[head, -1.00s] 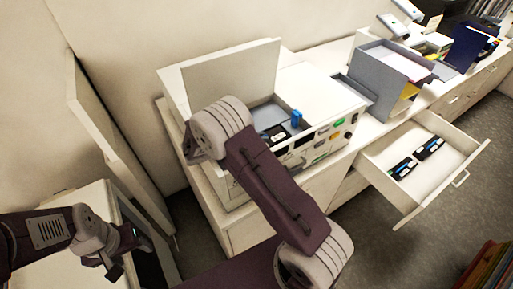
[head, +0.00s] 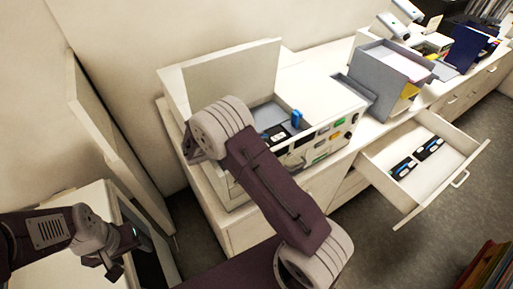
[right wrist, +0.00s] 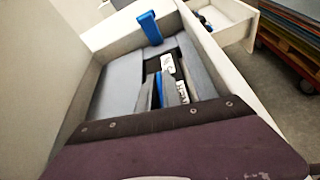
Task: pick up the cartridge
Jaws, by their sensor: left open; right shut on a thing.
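Cartridges sit in the open bay of the white printer (head: 320,95). In the right wrist view a cartridge with a white label (right wrist: 168,65) and a blue-edged cartridge (right wrist: 170,92) show in the dark slot, close to my right wrist. My right arm reaches over the printer's left side. My right gripper is shut on a cartridge; its fingers are largely hidden behind my own arm, so the exact grip is unclear. More black cartridges (head: 428,149) lie in the open drawer (head: 445,178). My left gripper (head: 116,272) is open and empty at lower left, away from the printer.
The printer's lid (head: 232,80) stands raised behind the bay. A blue lever (head: 296,118) rises at the bay's edge. A grey file box (head: 385,75) stands right of the printer. The open drawer juts out over the floor. A white cabinet stands at lower left.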

